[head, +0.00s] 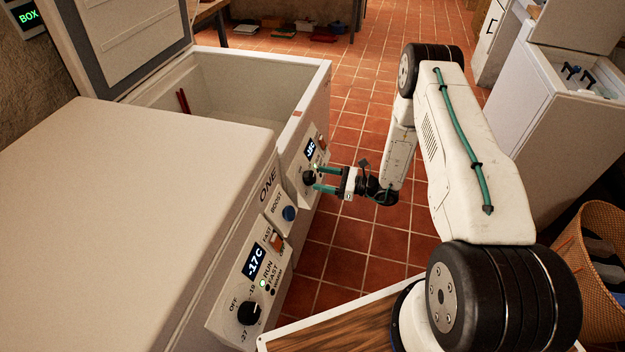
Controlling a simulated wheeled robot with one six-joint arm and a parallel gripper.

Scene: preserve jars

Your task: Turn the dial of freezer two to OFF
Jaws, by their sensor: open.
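The far chest freezer (318,105) has its lid up, and its front panel carries a small lit display (310,148) and a black dial (308,178). Its name is not readable; the near freezer (130,190) is marked ONE, so the far one seems to be freezer two. My gripper (318,178) is open at the far freezer's dial, with one green finger above the knob and one below. I cannot tell whether the fingers touch it. The dial's pointer and markings are too small or hidden to read.
The near freezer's lid is shut. Tiled floor is clear beyond my arm.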

